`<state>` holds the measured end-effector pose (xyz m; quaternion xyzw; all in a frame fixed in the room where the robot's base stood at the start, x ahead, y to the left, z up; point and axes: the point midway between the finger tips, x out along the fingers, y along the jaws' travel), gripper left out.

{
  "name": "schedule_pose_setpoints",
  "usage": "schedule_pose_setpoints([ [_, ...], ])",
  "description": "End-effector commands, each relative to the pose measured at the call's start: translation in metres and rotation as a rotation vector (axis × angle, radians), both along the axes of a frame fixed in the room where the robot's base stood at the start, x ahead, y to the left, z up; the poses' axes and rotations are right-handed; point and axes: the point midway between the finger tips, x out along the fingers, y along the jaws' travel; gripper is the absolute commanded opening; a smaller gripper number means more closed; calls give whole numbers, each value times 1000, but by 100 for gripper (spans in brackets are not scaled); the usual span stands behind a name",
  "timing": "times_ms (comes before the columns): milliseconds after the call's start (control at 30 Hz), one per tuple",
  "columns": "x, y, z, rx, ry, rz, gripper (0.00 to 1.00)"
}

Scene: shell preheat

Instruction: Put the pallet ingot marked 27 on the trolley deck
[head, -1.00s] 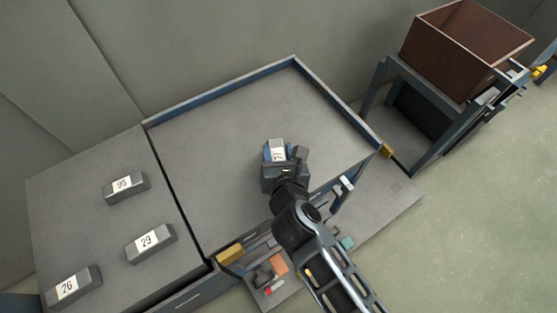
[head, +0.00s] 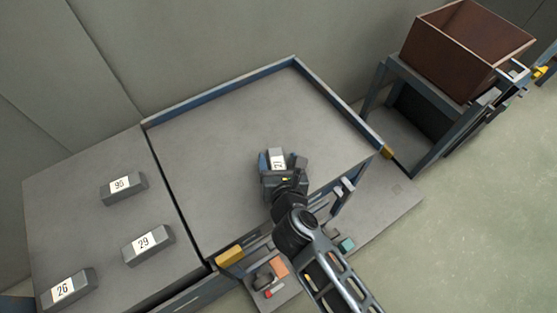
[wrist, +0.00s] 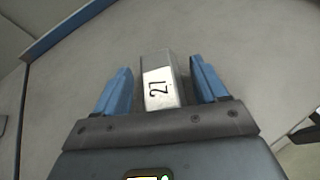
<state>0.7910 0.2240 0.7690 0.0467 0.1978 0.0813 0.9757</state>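The ingot marked 27 (head: 277,158) is a grey bar with a white label. It appears to lie on the grey trolley deck (head: 215,135), which has raised blue edges, right of the deck's middle. In the wrist view the ingot (wrist: 158,82) sits between the two blue fingers of my gripper (wrist: 160,64), with a gap on each side. My gripper (head: 279,164) is open around it and low over the deck. The gripper body hides the ingot's near end.
Ingots marked 95 (head: 123,187), 29 (head: 148,245) and 26 (head: 67,289) lie on the grey surface at left. A brown open bin (head: 465,50) stands on a frame at upper right. Most of the deck is bare.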

Motion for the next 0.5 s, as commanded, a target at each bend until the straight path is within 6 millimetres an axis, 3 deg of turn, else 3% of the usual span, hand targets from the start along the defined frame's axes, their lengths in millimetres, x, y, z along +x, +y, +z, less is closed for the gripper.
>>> schedule_pose_setpoints([
  [267,-3,-1,4,-1,0,1,72],
  [500,-38,-9,17,-2,0,0,72],
])
